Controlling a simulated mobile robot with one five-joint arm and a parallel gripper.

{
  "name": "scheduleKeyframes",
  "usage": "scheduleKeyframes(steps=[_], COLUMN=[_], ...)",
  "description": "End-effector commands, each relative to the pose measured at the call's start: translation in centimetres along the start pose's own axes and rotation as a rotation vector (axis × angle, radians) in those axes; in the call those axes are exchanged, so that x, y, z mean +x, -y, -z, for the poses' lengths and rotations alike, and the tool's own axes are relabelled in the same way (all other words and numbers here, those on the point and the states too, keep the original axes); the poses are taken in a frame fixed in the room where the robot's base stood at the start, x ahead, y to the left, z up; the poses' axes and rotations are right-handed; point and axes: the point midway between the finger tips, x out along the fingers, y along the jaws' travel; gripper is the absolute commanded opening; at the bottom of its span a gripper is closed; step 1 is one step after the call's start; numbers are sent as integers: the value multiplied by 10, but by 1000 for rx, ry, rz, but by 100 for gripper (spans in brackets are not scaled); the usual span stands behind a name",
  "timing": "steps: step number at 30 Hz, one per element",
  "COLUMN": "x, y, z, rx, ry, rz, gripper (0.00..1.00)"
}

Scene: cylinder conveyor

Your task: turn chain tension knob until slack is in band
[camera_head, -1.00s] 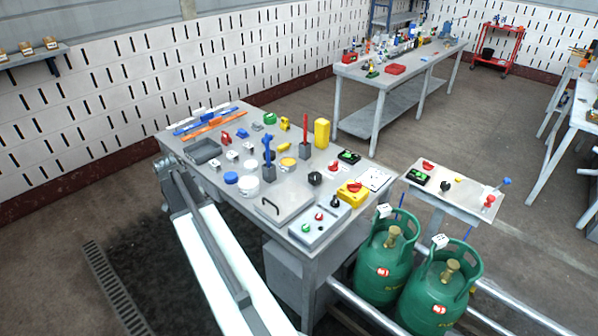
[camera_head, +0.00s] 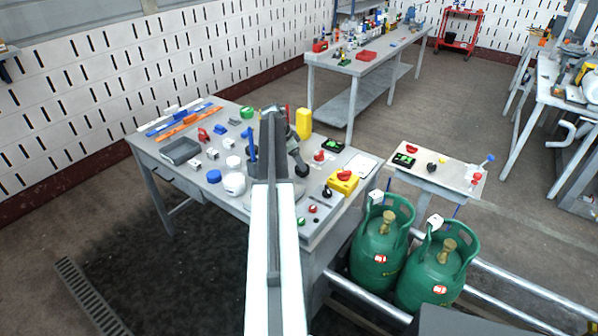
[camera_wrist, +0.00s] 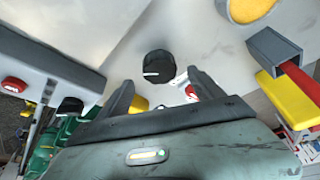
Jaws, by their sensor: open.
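A round black knob (camera_wrist: 158,66) with a white pointer line stands on the grey tabletop in the wrist view. Its line points left. My gripper (camera_wrist: 160,82) is open, with its fingers to either side of and just short of the knob; I see no contact. No chain or slack band can be made out.
A grey control box (camera_wrist: 50,65) with red and black knobs lies left in the wrist view. On the right are a grey holder (camera_wrist: 268,46) with a red handle and a yellow block (camera_wrist: 291,102). Green gas cylinders (camera_head: 381,245) stand beside the bench (camera_head: 230,112).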

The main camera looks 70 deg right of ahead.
Motion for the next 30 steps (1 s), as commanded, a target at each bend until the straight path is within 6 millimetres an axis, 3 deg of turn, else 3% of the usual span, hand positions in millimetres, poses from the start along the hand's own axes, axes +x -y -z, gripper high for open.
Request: scheduleKeyframes(steps=[1,6,14,15,21,22,30], x=[19,42,42,42,42,42,41], y=[0,1,1,1,1,1,2], z=[-4,-4,-3,-3,-3,-3,-6], rx=[0,-2,-4,-4,-5,-5,-36], ry=[0,0,0,1,1,0,0], rz=[0,1,2,2,2,2,17], gripper=[76,76,76,73,18,14,14])
